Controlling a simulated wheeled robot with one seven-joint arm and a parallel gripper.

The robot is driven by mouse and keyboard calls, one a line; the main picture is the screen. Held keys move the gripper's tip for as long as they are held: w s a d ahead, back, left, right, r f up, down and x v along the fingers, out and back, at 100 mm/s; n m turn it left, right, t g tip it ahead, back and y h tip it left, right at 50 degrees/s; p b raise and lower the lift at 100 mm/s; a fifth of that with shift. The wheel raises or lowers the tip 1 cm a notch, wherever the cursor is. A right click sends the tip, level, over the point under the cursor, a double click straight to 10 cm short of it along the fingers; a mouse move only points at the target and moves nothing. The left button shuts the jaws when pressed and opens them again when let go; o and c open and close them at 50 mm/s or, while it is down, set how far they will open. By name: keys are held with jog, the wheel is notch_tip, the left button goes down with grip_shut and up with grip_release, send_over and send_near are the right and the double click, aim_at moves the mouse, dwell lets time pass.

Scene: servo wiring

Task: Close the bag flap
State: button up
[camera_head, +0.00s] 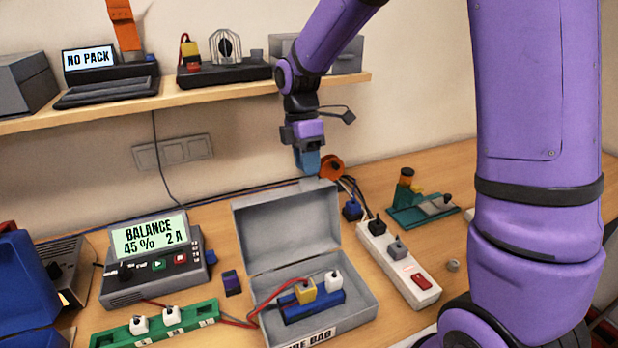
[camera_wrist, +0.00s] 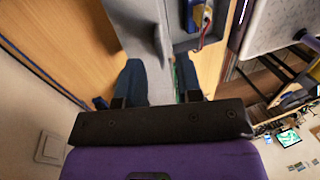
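The grey open-topped bag (camera_head: 364,296), its front label partly cut off, stands on the table in the head view. Its flap (camera_head: 290,230) stands raised at the back, leaning slightly backward. A blue pack (camera_head: 318,305) with a yellow plug and a white plug lies inside. My gripper (camera_head: 307,172) is at the flap's top edge, pointing down. In the wrist view, my gripper's blue fingers (camera_wrist: 160,82) are spread on either side of the flap (camera_wrist: 148,40), with a narrow gap showing at the right finger. Contact at the left finger is unclear.
A balance charger (camera_head: 150,262) and a green strip (camera_head: 160,324) are left of the bag. A white power strip (camera_head: 402,266) stands close on the right. Red leads run from the pack towards the left. A shelf (camera_head: 190,93) hangs behind.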

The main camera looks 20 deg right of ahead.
aim_at(309, 177)
jog(key=shift+x, duration=1.9)
jog(key=shift+c, duration=0.2)
grip_shut()
